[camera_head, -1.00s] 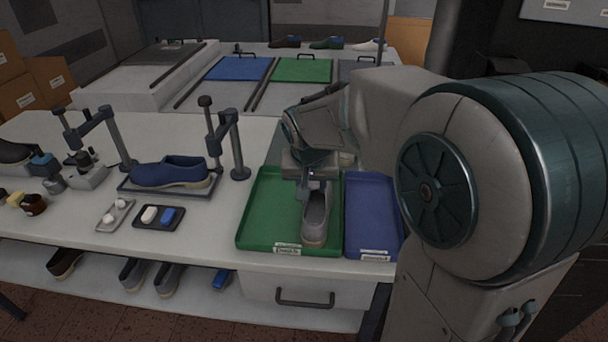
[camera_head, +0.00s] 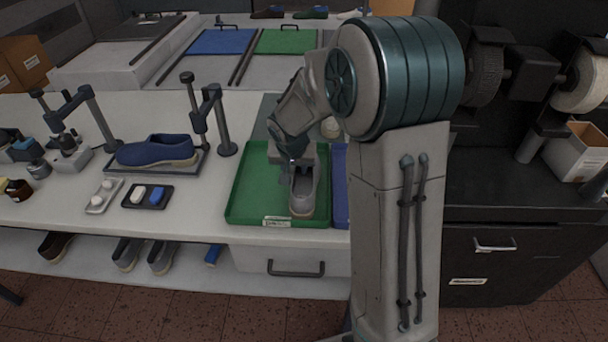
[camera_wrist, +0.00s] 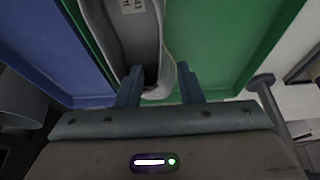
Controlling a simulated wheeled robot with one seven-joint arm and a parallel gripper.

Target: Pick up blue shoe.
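The blue shoe (camera_head: 157,150) lies on a dark stand tray (camera_head: 190,162) on the table, left of centre in the head view. My gripper (camera_head: 291,172) is well to its right, low over the green tray (camera_head: 243,205). A grey shoe (camera_head: 303,197) lies in that tray under my gripper. In the wrist view my fingers (camera_wrist: 160,88) are spread apart around the end of the grey shoe (camera_wrist: 135,40), with a gap visible beside the right finger. The blue shoe is outside the wrist view.
A blue tray (camera_head: 340,160) adjoins the green tray, partly hidden by my arm. Clamp posts (camera_head: 222,125) stand behind the blue shoe. A small black tray (camera_head: 147,196) lies in front of it. More shoes (camera_head: 162,256) rest on the shelf below.

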